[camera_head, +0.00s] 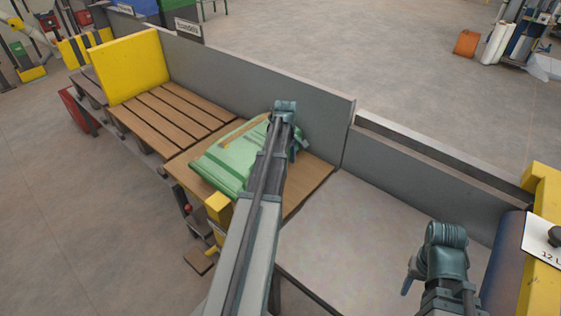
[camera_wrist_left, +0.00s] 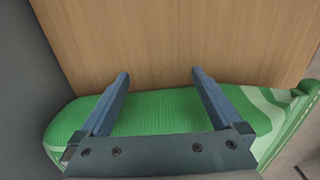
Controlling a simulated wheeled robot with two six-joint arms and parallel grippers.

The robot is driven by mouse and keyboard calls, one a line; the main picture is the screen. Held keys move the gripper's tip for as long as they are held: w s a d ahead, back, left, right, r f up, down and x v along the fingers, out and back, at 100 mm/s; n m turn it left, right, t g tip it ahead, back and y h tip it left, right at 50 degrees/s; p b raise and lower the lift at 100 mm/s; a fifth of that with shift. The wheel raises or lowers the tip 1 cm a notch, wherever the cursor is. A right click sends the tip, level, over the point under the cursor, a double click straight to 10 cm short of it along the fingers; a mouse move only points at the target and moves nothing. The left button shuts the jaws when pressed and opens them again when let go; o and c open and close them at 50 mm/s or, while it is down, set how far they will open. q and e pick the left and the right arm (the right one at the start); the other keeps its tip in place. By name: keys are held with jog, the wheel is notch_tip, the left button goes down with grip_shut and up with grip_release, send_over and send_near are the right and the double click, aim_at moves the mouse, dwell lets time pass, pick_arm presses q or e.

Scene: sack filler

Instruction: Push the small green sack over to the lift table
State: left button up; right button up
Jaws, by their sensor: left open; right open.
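The green sack (camera_head: 228,158) lies flat on a plain wooden board (camera_head: 312,180), against the grey side wall. My left arm crosses in front of it and hides its right part. In the left wrist view the sack (camera_wrist_left: 160,112) spans the lower part, and my left gripper (camera_wrist_left: 160,76) is open with its fingers apart over it. I cannot tell whether they touch it. Left of the sack is a slatted wooden deck (camera_head: 172,118), perhaps the lift table. My right gripper (camera_head: 410,283) is open and empty at the lower right, over the grey metal surface.
A yellow block (camera_head: 132,66) stands upright at the far end of the slats. A grey wall (camera_head: 250,75) runs along the back. The bare grey metal surface (camera_head: 350,225) is free to the right. A yellow machine part (camera_head: 545,190) stands at the right edge.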

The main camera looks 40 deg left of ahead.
pick_arm(q)
notch_tip(320, 180, up, 13)
jog(key=p, duration=1.3)
jog(key=shift+r, duration=0.2)
jog(key=s+d+r+m+p, duration=0.2)
jog(key=d+m, duration=0.3)
jog(key=d, duration=0.8)
jog(key=s+d+r+m+p, duration=0.2)
jog(key=d+m, duration=0.4)
jog(key=d, duration=0.6)
jog(key=s+d+r+m+p, duration=0.1)
jog(key=s+d+m, duration=0.4)
jog(key=d, duration=0.3)
jog(key=s+d+r+m+y+p, duration=0.1)
jog(key=s+d+r+m+p, duration=0.1)
jog(key=s+d+m, duration=0.3)
jog(key=s+d, duration=0.2)
jog(key=d, duration=0.1)
jog(key=shift+d, duration=0.35)
